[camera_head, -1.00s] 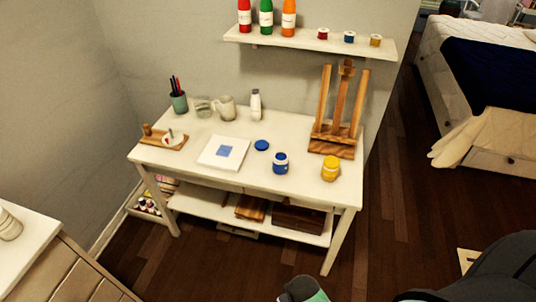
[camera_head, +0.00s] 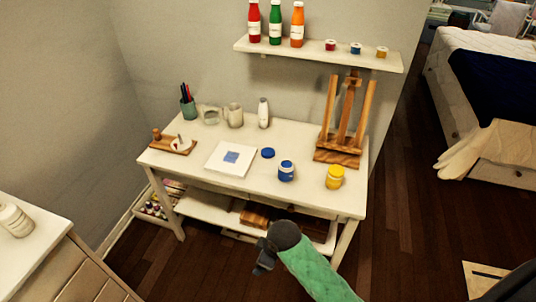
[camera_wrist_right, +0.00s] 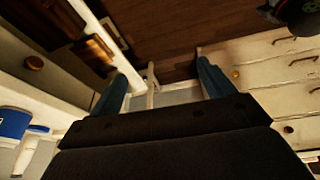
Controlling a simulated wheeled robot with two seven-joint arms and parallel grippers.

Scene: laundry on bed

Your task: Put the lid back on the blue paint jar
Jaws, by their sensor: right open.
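The blue paint jar (camera_head: 286,171) stands upright near the front edge of the white table. Its blue lid (camera_head: 268,153) lies flat on the tabletop, just behind and left of the jar, apart from it. My right gripper (camera_head: 262,257) is in front of the table, below the jar in the picture, touching neither. In the right wrist view its two fingers (camera_wrist_right: 160,85) are spread with nothing between them. A blue object (camera_wrist_right: 14,122), seemingly the jar, is cut off at that view's left edge. My left gripper is not in view.
On the table (camera_head: 215,190) are a yellow jar (camera_head: 335,177), a wooden easel (camera_head: 340,130), a white canvas (camera_head: 222,168), a palette board (camera_head: 173,145), a mug (camera_head: 233,115) and a pen cup (camera_head: 188,107). A shelf (camera_head: 320,58) with bottles hangs above.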

